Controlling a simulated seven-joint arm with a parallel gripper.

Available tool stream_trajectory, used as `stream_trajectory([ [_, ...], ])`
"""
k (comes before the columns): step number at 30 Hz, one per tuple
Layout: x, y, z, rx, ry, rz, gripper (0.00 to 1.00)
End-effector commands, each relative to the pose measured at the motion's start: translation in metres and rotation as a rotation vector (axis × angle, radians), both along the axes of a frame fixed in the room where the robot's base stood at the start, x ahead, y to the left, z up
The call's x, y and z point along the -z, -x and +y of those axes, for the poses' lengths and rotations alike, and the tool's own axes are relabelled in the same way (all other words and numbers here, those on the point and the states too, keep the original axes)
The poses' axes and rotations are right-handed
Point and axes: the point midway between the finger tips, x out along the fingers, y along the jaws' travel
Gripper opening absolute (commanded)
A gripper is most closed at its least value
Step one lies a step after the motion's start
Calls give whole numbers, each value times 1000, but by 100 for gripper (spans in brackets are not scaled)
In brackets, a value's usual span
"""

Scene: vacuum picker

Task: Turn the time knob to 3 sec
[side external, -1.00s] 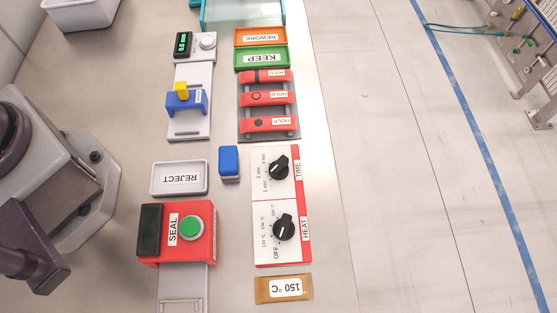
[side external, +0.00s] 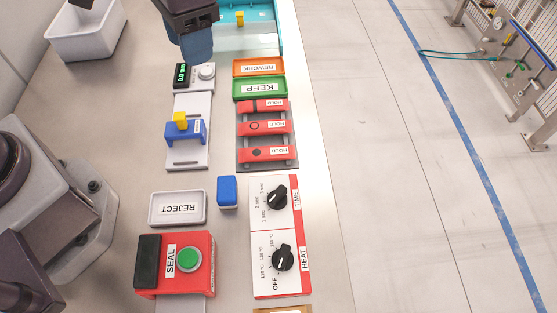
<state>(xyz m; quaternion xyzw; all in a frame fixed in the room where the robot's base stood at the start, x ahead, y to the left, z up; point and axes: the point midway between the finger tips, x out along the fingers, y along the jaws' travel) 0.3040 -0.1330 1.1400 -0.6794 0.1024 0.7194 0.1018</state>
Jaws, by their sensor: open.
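The TIME knob (side external: 276,198) is a black dial on the upper part of a white panel with a red edge (side external: 307,238). Its marks for 1, 2 and 3 sec run up its left side. Its white pointer appears to face left and slightly down, toward the lower marks; the exact setting is too small to tell. My gripper (side external: 197,48) comes in at the top, blue at its lower end, above the scale area and far from the knob. It is open; its separate fingertips are hard to make out. Nothing touches the knob.
The HEAT knob (side external: 282,258) sits just below the TIME knob. A blue block (side external: 227,192) and the REJECT tray (side external: 153,208) lie to the left. Red HOLD pieces (side external: 264,128) stand above the panel. The red SEAL unit (side external: 207,276) is lower left. The bench edge is to the right.

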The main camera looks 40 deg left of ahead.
Motion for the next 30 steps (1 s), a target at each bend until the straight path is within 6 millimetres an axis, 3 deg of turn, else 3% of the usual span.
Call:
stream_trajectory([
  [1, 17, -7, -19, 12, -3, 52, 43],
  [9, 94, -26, -107, -27, -19, 266, 43],
  [12, 115, -29, -132, -76, -25, 319, 43],
  [15, 121, -38, -148, -148, -27, 343, 43],
  [18, 108, -50, -154, -230, -30, 324, 43],
  [22, 110, -47, -151, -283, -59, 336, 43],
  [26, 122, -42, -150, -288, -61, 336, 43],
  [30, 147, -31, -150, -287, -61, 338, 43],
])
